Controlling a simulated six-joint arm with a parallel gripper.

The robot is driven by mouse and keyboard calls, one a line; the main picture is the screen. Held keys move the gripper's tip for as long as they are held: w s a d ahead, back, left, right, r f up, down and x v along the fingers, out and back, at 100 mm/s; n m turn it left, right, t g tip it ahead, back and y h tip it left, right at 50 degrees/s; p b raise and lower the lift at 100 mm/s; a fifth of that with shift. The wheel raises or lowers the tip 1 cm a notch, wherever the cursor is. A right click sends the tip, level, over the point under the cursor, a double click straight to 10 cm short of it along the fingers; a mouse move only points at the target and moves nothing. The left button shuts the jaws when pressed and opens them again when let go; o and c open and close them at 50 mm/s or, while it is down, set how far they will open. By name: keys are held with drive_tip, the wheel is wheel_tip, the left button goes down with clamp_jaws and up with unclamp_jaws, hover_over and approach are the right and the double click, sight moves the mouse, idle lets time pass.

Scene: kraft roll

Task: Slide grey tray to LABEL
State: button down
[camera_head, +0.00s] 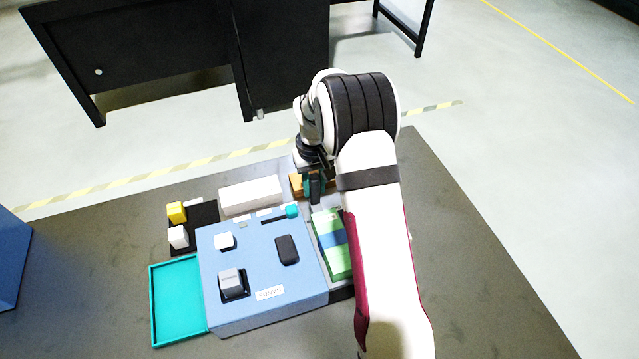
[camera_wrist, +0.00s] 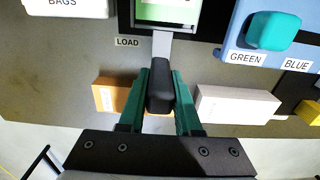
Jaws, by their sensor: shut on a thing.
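The grey tray lies along the right side of the blue box, partly hidden by my arm in the head view. A green and blue packet (camera_head: 331,243) lies in it. In the wrist view the tray's light grey stem (camera_wrist: 161,46) runs toward me and ends in a black handle (camera_wrist: 160,88). My gripper (camera_wrist: 161,74) has its green fingers on both sides of this handle and is shut on it. My gripper (camera_head: 313,188) also shows at the far end of the tray in the head view. A LOAD label (camera_wrist: 128,43) is beside the stem; no sign reading LABEL is legible.
The blue box (camera_head: 255,262) carries a teal knob (camera_head: 292,211) with a slot, a black block (camera_head: 287,250) and a grey block (camera_head: 232,281). A white box (camera_head: 250,195) and an orange box (camera_wrist: 105,94) stand close to my gripper. A teal tray (camera_head: 178,300) lies left.

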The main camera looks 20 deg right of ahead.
drive_tip(key=a, duration=2.2)
drive_tip(key=shift+a, duration=0.2)
drive_tip(key=c, duration=0.6)
unclamp_jaws()
drive_tip(key=shift+d, duration=0.1)
drive_tip(key=shift+r, duration=0.1)
wheel_tip(320, 180, up, 16)
drive_tip(key=shift+d, duration=0.1)
